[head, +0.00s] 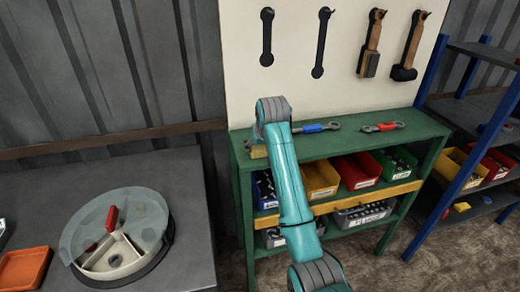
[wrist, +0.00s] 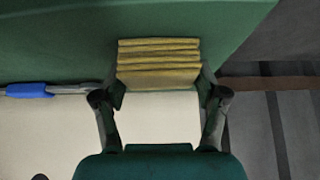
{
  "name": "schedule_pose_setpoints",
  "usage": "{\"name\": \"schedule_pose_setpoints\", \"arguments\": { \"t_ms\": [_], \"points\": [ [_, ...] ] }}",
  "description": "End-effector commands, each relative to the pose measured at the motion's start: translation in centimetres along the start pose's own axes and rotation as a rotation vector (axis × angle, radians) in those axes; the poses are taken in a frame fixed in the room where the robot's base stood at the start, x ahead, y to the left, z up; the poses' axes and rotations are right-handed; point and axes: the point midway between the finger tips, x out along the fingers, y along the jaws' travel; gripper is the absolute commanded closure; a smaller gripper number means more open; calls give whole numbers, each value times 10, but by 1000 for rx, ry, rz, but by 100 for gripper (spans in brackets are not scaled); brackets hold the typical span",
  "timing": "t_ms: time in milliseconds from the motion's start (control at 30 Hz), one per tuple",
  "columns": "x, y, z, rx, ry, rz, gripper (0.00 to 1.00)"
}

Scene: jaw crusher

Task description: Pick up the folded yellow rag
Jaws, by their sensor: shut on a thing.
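The folded yellow rag (wrist: 158,65) shows as several stacked layers between the two fingers of my gripper (wrist: 160,84) in the wrist view. The fingers are shut on its sides. In the head view a small yellow edge of the rag (head: 258,153) shows at the left end of the green shelf top (head: 345,137), mostly hidden behind my teal arm. I cannot tell whether the rag still touches the shelf top.
A blue-handled tool (head: 313,128) and a red-handled tool (head: 383,127) lie right of my arm. Colored bins (head: 357,171) fill the shelf below. Tools hang on the cream board (head: 300,88). A grey table with a round lidded tray (head: 122,262) stands left.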

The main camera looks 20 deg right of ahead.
Motion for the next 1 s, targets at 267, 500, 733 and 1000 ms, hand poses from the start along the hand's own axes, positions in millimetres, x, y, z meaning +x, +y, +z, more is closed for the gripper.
{"name": "schedule_pose_setpoints", "arguments": {
  "t_ms": [267,500,733,1000],
  "points": [
    [-17,0,-12,0,2,0,52],
    [-56,0,-36,0,2,0,52],
    [-79,0,-51,0,0,0,52],
    [-84,0,-54,0,-2,0,52]
  ]
}}
